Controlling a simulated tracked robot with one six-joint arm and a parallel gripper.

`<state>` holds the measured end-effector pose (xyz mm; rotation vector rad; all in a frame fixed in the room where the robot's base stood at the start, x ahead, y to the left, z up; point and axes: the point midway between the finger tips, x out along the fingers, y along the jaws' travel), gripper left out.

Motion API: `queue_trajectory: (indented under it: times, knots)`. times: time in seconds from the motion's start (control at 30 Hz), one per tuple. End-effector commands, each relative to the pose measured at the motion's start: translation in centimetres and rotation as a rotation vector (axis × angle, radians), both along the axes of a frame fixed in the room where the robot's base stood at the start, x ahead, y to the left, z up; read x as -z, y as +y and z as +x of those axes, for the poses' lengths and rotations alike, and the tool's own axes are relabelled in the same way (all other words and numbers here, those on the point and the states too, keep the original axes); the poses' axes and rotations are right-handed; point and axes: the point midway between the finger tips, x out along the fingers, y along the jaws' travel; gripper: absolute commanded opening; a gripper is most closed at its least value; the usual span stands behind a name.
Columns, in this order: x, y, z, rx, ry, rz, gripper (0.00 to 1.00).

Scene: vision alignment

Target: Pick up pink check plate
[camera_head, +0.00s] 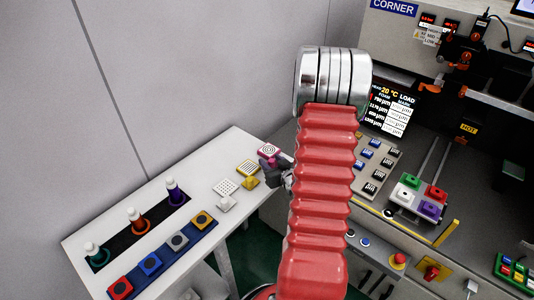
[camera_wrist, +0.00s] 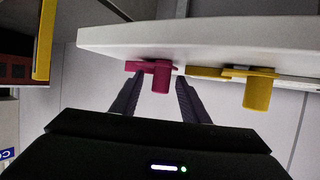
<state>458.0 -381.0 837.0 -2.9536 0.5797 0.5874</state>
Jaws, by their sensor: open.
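The pink check plate (camera_head: 268,149) is at the far right end of the white table, its patterned face showing in the head view. In the wrist view the pink check plate (camera_wrist: 161,76) shows edge-on with its round pink knob, near the table edge. My gripper (camera_head: 270,164) is right by it in the head view, partly hidden behind my red arm. In the wrist view my gripper (camera_wrist: 158,84) is open, its two dark fingers reaching toward the plate, one on each side of the knob. I cannot tell whether they touch it.
A yellow plate (camera_head: 247,168) with its knob is close beside the pink one; it also shows in the wrist view (camera_wrist: 258,92). A white dotted plate (camera_head: 226,187) is farther left. The white table (camera_head: 205,182) also holds bottles and a blue rack (camera_head: 163,257).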

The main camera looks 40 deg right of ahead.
Motion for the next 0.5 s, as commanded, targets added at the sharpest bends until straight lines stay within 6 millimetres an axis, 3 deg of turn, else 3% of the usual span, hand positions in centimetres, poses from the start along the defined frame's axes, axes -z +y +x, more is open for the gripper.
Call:
queue_trajectory:
  times: [0.4,0.5]
  knots:
    - [0.00,0.10,0.03,-0.001,0.000,-0.001,0.41]
    - [0.00,0.11,0.03,-0.002,0.000,0.000,0.36]
